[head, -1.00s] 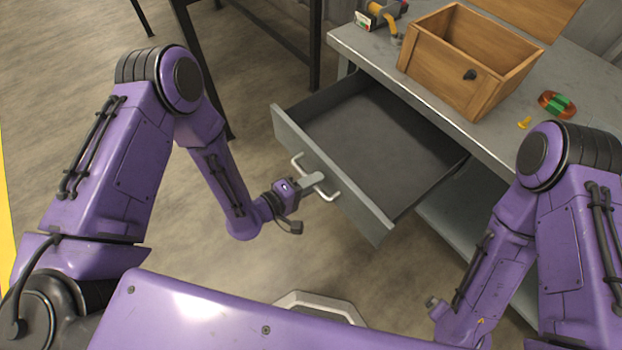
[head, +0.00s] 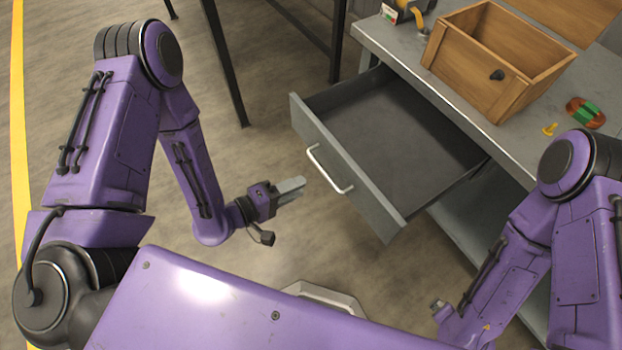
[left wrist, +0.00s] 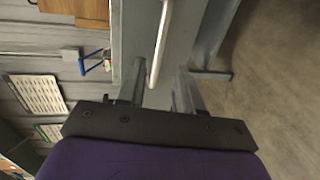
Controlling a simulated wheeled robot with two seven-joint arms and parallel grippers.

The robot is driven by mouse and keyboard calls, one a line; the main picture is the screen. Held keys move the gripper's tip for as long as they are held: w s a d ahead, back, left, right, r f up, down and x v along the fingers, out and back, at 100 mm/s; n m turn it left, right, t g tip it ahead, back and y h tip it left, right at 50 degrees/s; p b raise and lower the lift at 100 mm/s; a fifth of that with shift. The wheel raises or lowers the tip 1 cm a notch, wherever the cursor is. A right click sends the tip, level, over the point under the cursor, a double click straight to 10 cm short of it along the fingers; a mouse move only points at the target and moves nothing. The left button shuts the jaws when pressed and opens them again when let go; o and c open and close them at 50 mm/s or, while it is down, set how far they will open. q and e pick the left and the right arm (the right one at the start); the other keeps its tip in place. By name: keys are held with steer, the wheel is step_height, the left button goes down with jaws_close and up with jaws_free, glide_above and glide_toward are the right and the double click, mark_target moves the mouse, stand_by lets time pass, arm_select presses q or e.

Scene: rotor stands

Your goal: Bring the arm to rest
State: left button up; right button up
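My left gripper (head: 291,187) is off the drawer handle (head: 330,172), a little to its left in the head view, with nothing in it. In the left wrist view its two fingers (left wrist: 160,88) stand apart, with the pale handle bar (left wrist: 161,45) ahead of them. The grey drawer (head: 350,178) is pulled out and looks empty. My right arm is bent at the lower right; its gripper fingers do not show.
The grey workbench (head: 455,107) carries a wooden box (head: 480,80), a yellow peg (head: 549,129), a red-and-green part (head: 586,112) and a yellow-and-black tool (head: 405,12). A dark table frame (head: 225,65) stands at the back. The floor left of the drawer is clear.

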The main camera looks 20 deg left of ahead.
arm_select(q)
steer(key=shift+s+a+r, duration=0.1)
steer(key=shift+s+a, duration=0.2)
steer(key=shift+s, duration=0.05)
stand_by(0.3)
steer(key=s+a+f+m+g+y+p, duration=0.25)
steer(key=s+a+f+g+y, duration=0.2)
steer(key=a+f+y, duration=0.4)
steer(key=s+a+g+y+p, duration=0.2)
steer(key=s+a+g+y, duration=0.2)
steer(key=s, duration=0.6)
steer(key=shift+s+a+m+y, duration=0.35)
steer(key=shift+a+m, duration=0.1)
steer(key=shift+a, duration=0.7)
steer(key=shift+w+g, duration=0.1)
steer(key=shift+g, duration=0.15)
